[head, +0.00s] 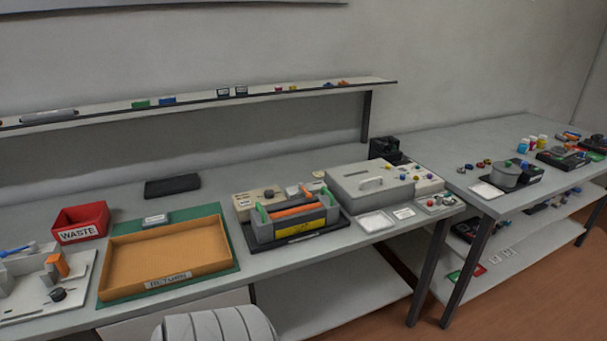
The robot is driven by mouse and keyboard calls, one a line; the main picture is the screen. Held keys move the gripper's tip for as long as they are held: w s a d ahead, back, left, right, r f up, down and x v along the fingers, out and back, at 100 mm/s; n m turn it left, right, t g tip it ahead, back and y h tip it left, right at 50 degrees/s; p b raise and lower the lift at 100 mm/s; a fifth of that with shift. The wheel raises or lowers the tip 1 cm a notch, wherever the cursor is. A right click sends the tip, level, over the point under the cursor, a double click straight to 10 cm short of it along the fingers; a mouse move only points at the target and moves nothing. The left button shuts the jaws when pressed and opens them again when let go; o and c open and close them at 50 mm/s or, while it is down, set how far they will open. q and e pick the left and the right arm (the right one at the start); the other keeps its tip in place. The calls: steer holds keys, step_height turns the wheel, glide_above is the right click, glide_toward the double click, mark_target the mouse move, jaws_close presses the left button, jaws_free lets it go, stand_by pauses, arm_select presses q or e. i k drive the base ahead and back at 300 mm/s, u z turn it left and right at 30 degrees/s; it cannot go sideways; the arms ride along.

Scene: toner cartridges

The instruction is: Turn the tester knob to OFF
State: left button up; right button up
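A beige box (244,200) with a grey knob (292,191) stands behind the grey cradle on the middle of the bench. Small print on its front is too small to read, so I cannot tell the knob's setting. A grey cradle (262,232) with green end levers, an orange roller and a yellow label sits in front of it and hides part of the box. Another pale unit (428,181) with small coloured knobs stands further right. I cannot tell from the labels which one is the tester. Neither of my grippers is in view.
On the bench (216,262) are a red WASTE bin (81,221), a brown RETURN tray (165,255), a black pad (172,186) and a grey lidded box (369,185). A shelf (300,92) with small items runs behind. A second table (480,150) stands right.

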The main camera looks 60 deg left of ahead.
mark_target(268, 195)
steer(key=u, duration=0.2)
steer(key=i, duration=0.95)
steer(key=u, duration=1.35)
steer(key=i, duration=0.65)
steer(key=u, duration=0.75)
